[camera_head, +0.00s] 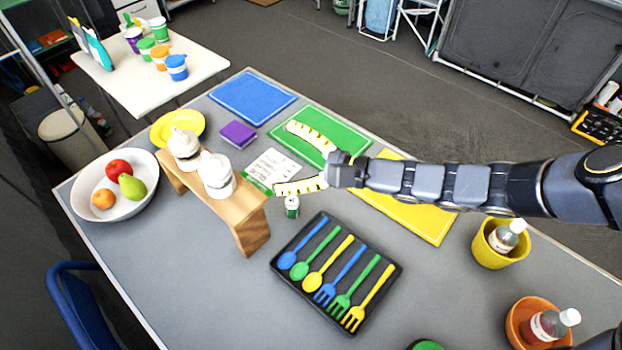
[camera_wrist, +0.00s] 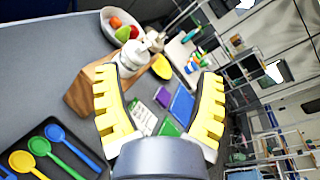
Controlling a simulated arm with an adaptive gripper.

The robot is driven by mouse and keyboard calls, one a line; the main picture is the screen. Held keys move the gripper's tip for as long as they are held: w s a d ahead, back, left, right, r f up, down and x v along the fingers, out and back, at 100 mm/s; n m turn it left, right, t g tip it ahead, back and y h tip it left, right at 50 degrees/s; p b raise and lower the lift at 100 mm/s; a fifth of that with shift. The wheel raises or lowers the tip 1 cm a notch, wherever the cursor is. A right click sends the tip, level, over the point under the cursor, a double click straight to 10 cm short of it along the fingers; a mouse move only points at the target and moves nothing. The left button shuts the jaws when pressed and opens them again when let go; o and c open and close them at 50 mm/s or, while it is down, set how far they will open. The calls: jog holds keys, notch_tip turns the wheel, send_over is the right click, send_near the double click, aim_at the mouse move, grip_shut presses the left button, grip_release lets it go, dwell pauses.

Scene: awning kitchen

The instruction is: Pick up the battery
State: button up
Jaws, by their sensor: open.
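The battery (camera_head: 292,206) looks like a small upright cylinder, green and white with a dark top, standing on the grey table. It stands between the wooden stand and the cutlery tray. My gripper (camera_head: 283,157) is open, with yellow toothed fingers spread wide and nothing held. In the head view, the battery shows just below the lower finger, apart from the other finger. In the wrist view, my open gripper (camera_wrist: 160,73) frames the table, and I cannot make out the battery there.
A wooden stand (camera_head: 247,207) with white bottles is left of the battery. A black cutlery tray (camera_head: 283,268) lies in front. A printed card (camera_head: 272,168), purple block (camera_head: 238,134) and coloured mats lie behind. A yellow pot (camera_head: 487,250) and orange pot (camera_head: 520,325) stand right.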

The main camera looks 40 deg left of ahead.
jog(key=w+a+f+m+t+y, duration=0.1)
jog(key=w+a+f+m+t, duration=0.25)
jog(key=f+m, duration=0.4)
jog(key=m+t+h, duration=0.3)
jog(key=m+t, duration=0.1)
jog(key=m, duration=0.2)
send_near(287, 201)
jog(key=shift+n, duration=0.25)
jog(key=a+f, duration=0.1)
jog(key=w+a+f, duration=0.1)
jog(key=a+f, duration=0.1)
jog(key=shift+w+a+f, duration=0.15)
jog(key=shift+x, duration=3.75)
grip_shut()
